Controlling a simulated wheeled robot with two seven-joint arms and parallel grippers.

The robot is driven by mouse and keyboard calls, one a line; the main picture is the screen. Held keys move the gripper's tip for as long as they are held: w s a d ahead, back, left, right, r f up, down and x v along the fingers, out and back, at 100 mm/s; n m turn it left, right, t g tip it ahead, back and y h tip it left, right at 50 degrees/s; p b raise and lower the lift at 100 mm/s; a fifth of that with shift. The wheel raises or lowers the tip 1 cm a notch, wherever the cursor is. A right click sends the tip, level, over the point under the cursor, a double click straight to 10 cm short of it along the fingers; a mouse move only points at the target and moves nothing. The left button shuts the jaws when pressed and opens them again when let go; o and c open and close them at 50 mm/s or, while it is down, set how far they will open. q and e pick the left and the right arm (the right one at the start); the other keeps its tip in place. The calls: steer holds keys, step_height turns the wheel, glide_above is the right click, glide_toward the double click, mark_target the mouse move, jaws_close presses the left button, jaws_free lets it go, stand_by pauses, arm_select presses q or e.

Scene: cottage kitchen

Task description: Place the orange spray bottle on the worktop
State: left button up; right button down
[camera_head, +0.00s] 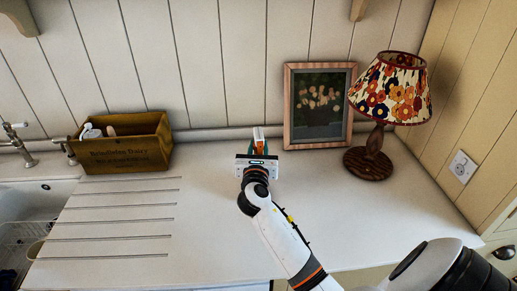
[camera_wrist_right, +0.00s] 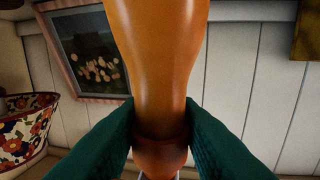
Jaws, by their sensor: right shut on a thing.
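The orange spray bottle (camera_wrist_right: 160,60) is held between the dark green fingers of my right gripper (camera_wrist_right: 160,135) in the right wrist view. The fingers close around its narrow neck, with the wider body toward the top of that picture. In the head view my right gripper (camera_head: 257,148) is over the back of the white worktop (camera_head: 225,220), near the wall. The bottle shows there only as a small white and orange part between the fingers; its base is hidden, so I cannot tell whether it touches the worktop. My left gripper is not in view.
A wooden box (camera_head: 125,155) with small items stands at the left, beside the sink (camera_head: 35,215). A framed picture (camera_head: 318,105) leans at the wall right of my gripper. A lamp (camera_head: 393,90) stands further right. Worktop in front of these is clear.

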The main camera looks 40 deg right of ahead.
steer(key=shift+r, duration=0.1)
steer(key=c, duration=1.5)
jaws_free()
steer(key=shift+f, duration=0.2)
steer(key=o, duration=0.4)
steer(key=shift+r, duration=0.15)
steer(key=b+v, duration=0.2)
steer(key=v, duration=1)
